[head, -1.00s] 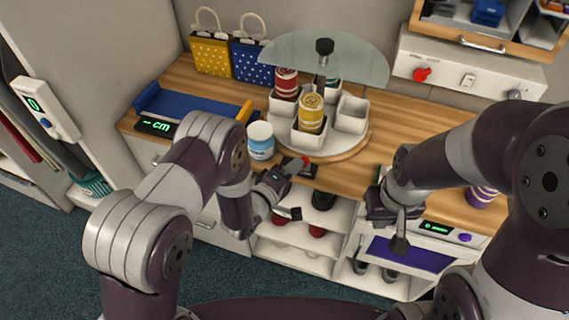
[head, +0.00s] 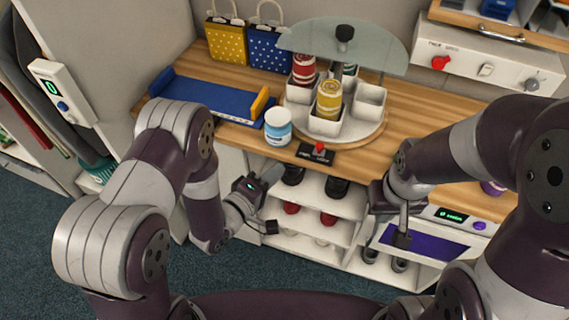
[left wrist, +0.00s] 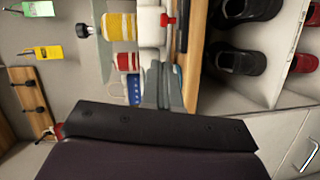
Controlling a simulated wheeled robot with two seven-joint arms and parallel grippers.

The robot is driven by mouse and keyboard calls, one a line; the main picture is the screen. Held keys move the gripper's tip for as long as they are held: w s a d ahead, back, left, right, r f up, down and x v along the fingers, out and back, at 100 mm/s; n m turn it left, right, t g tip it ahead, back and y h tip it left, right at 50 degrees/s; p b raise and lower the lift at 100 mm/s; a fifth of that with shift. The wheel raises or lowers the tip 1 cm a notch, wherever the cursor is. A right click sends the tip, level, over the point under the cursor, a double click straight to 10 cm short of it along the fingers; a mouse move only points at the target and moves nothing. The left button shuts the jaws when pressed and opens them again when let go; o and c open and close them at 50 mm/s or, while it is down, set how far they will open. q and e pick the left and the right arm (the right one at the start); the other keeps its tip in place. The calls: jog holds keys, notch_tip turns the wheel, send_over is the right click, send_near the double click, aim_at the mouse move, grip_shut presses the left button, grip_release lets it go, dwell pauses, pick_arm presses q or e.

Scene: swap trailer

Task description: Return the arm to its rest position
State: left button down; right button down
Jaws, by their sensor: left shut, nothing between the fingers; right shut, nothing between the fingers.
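My left gripper (head: 272,202) is shut and empty in the head view, in front of the cabinet and below the counter edge. In the left wrist view its shut fingers (left wrist: 162,85) point toward the shelf and counter, with nothing between them. My right gripper (head: 403,236) points down in front of the purple panel at the right of the cabinet. It is shut, and I see nothing held in it.
The wooden counter (head: 420,117) holds a round turntable with white bins and cans, a blue-and-white can (head: 278,127) and a blue tray (head: 207,98). Open shelves with shoes (head: 336,187) lie below. The carpet (head: 240,273) in front is clear.

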pick_arm(q)
jog(key=shift+s+a+r, duration=0.1)
jog(key=shift+s+a, duration=0.25)
pick_arm(e)
jog(key=shift+s+a, duration=0.1)
jog(key=shift+a, duration=0.1)
pick_arm(q)
jog(key=shift+a, duration=0.1)
pick_arm(e)
jog(key=shift+s+a+r, duration=0.1)
jog(key=shift+a, duration=0.05)
